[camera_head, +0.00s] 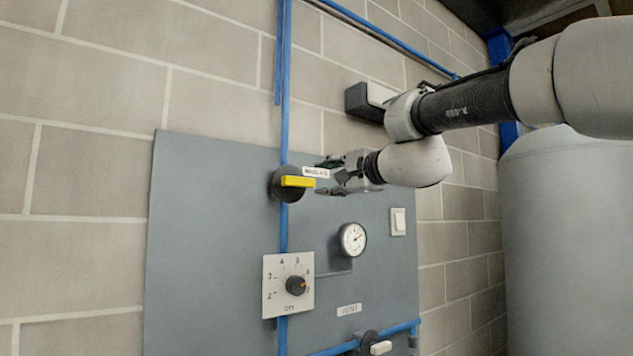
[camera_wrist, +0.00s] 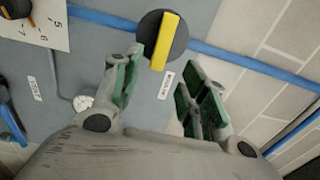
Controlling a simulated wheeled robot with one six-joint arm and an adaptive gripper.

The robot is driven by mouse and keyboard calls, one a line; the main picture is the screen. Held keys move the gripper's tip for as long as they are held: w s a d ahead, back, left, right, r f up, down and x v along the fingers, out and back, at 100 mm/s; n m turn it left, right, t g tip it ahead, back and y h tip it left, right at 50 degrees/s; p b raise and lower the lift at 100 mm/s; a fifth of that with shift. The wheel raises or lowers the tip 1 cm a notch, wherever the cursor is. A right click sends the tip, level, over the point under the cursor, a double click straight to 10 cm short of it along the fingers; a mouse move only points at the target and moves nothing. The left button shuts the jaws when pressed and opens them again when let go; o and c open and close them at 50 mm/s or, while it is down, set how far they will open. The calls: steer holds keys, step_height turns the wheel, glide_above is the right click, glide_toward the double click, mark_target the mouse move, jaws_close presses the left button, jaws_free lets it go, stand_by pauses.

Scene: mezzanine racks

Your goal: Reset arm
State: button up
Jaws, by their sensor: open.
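My gripper (camera_head: 325,182) is at the end of my arm, which reaches in from the right in the head view. In the wrist view my gripper (camera_wrist: 160,90) is open, with green pads on its fingers and nothing between them. A round black valve with a yellow handle (camera_head: 298,181) is just left of the fingertips. The handle lies horizontal in the head view. In the wrist view the yellow handle (camera_wrist: 165,41) is beyond the fingertips and looks apart from them.
A grey panel (camera_head: 200,240) on the block wall carries a dial plate (camera_head: 288,284), a gauge (camera_head: 352,239), a white switch (camera_head: 397,221) and a lower valve with a pale handle (camera_head: 381,348). A blue pipe (camera_head: 285,110) runs down it. A large grey tank (camera_head: 565,250) stands at right.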

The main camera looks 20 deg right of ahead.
steer(key=shift+s+d, duration=0.2)
steer(key=shift+s, duration=0.4)
steer(key=s+d+f+n+g+h, duration=0.1)
steer(key=s+f+n+g, duration=0.35)
steer(key=f, duration=0.65)
steer(key=s+d+f+n+g+h, duration=0.1)
steer(key=s+d+f+n+g, duration=0.25)
steer(key=f, duration=0.85)
steer(key=s+d+f+n+g+h, duration=0.1)
steer(key=s+d+f+n+g, duration=0.1)
steer(key=s+f, duration=0.5)
steer(key=s+d+f+n+g+h, duration=0.2)
steer(key=s+d+f+n+g, duration=0.1)
steer(key=s+f, duration=0.5)
steer(key=shift+s+d+n+h, duration=0.2)
steer(key=shift+n+h, duration=0.1)
steer(key=shift+n, duration=0.5)
steer(key=shift+w+r, duration=0.1)
